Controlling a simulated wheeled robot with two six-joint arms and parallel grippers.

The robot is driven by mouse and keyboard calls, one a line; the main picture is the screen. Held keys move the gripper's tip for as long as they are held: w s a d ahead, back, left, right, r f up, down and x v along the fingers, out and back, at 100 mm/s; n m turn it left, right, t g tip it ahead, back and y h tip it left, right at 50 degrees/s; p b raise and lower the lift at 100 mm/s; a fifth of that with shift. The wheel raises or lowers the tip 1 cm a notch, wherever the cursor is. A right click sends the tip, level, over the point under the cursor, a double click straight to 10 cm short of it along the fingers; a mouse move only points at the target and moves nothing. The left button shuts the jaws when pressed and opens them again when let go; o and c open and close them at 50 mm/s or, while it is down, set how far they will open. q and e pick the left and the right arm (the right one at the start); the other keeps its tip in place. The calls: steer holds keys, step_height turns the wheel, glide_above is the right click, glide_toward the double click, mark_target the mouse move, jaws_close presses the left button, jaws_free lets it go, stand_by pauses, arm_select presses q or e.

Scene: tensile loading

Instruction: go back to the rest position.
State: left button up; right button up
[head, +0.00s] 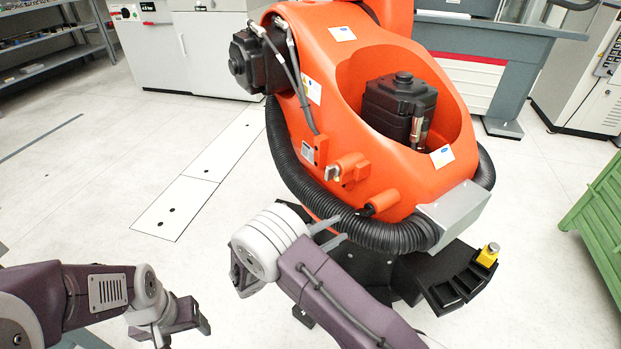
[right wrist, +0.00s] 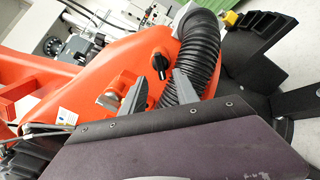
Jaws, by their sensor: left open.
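My left gripper (head: 204,318) is at the lower left of the head view, low over the pale floor. It is open, and no object shows in it. My right gripper (head: 333,232) is near the middle of the head view, in front of the orange robot's base. In the right wrist view its two grey fingers (right wrist: 160,92) stand apart, with nothing held between them. The black ribbed hose (right wrist: 198,55) and a black knob (right wrist: 160,63) show behind the fingers. I cannot tell whether the fingers touch the hose.
The large orange industrial robot (head: 335,130) fills the centre. A black stepped rack (head: 455,285) with a yellow piece (head: 488,254) stands right of my right arm. A green ribbed container (head: 598,215) is at the right edge. The floor at left (head: 90,190) is clear.

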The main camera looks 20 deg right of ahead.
steer(key=shift+d, duration=0.1)
steer(key=s+d+r+m+g+y, duration=0.2)
steer(key=s+d+r+m+g, duration=0.15)
steer(key=d, duration=0.25)
steer(key=s+d+r+m+g+y, duration=0.1)
steer(key=s+d+r+m+g, duration=0.25)
steer(key=s+d+g, duration=0.2)
steer(key=s+a+f+m+y, duration=0.4)
steer(key=s+f+y, duration=0.3)
steer(key=s+y, duration=0.25)
steer(key=w+a+f+m+t+y, duration=0.2)
steer(key=a+f+t+y, duration=0.25)
steer(key=a, duration=0.55)
step_height(320, 180, up, 37)
steer(key=w+n+p, duration=0.1)
steer(key=w+p, duration=0.1)
steer(key=p, duration=3.4)
